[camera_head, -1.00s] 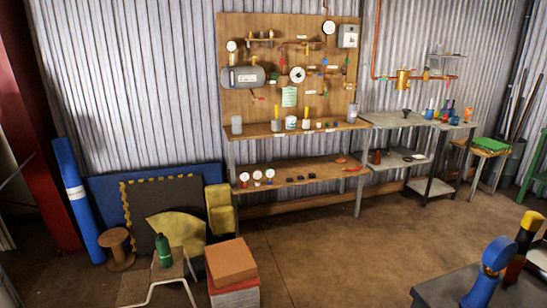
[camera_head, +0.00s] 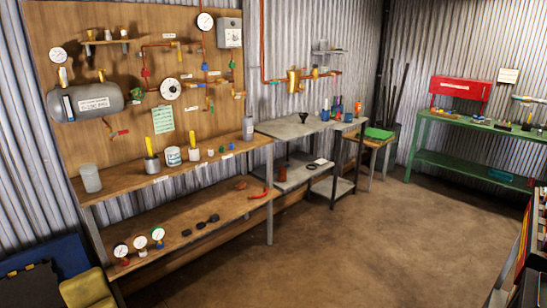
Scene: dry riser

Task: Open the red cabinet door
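No red cabinet with a door can be made out for certain. A red box-like piece (camera_head: 460,90) with a pale label stands at the back of the green workbench (camera_head: 480,172) at the far right. I cannot tell whether it has a door. At the lower right edge, part of a dark rack-like object (camera_head: 522,248) with reddish and yellow edges is cut off by the frame. Neither of my grippers is in view.
A wooden board (camera_head: 135,80) with pipes and gauges rises behind a wooden two-level bench (camera_head: 215,153) on the left. A grey metal table (camera_head: 290,128) and a small stool with a green cloth (camera_head: 378,134) follow. The brown floor (camera_head: 370,240) in the middle is clear.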

